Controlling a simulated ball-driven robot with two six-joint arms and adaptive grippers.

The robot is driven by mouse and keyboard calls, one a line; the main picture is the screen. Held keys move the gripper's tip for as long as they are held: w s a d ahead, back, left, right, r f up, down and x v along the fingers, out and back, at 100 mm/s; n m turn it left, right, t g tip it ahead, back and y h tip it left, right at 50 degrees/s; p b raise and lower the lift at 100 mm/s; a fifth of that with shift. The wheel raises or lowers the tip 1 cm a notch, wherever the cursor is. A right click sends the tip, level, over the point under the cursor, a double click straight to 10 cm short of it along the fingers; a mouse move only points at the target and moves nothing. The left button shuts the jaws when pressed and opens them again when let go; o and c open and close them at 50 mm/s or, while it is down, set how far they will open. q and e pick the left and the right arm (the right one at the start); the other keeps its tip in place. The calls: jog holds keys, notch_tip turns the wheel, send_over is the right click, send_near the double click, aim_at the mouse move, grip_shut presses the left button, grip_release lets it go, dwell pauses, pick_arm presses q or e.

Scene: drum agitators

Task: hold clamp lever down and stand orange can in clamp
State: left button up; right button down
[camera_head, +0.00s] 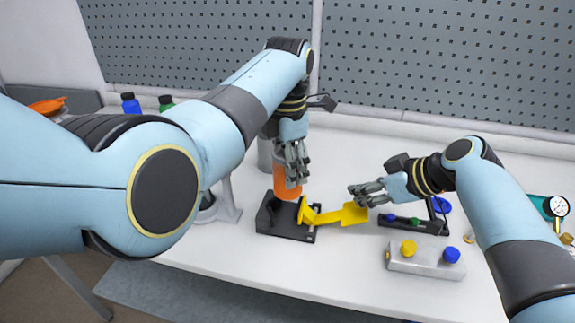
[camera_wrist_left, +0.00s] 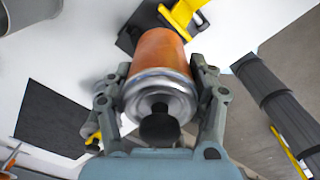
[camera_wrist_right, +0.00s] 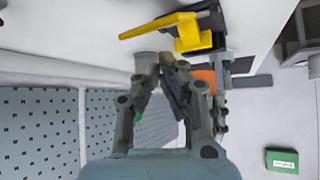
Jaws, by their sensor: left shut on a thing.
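The orange can (camera_head: 286,187) is upright in my left gripper (camera_head: 291,180), whose fingers are shut around its silver top end (camera_wrist_left: 160,90). The can's lower end is over or at the black clamp base (camera_head: 273,217); whether it touches cannot be told. The clamp's yellow lever (camera_head: 345,214) reaches out to the right, and it also shows in the right wrist view (camera_wrist_right: 160,25). My right gripper (camera_head: 359,194) is just above the lever's outer end, its fingertips close together with nothing between them. Whether it touches the lever cannot be told.
A black tray with knobs (camera_head: 405,223) and a grey block with yellow and blue knobs (camera_head: 425,261) stand to the right. A dial gauge (camera_head: 556,207) lies at the far right. A grey stand (camera_head: 227,205) is left of the clamp. Blue (camera_head: 131,103) and green (camera_head: 166,102) bottles stand behind.

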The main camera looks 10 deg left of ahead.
aim_at(358, 214)
jog(key=shift+f, duration=0.9)
jog(key=shift+f, duration=0.1)
dwell(0.7)
jog(key=shift+f, duration=2.4)
pick_arm(q)
jog(key=shift+f, duration=0.95)
jog(key=shift+f, duration=1.95)
jog(key=shift+f, duration=0.1)
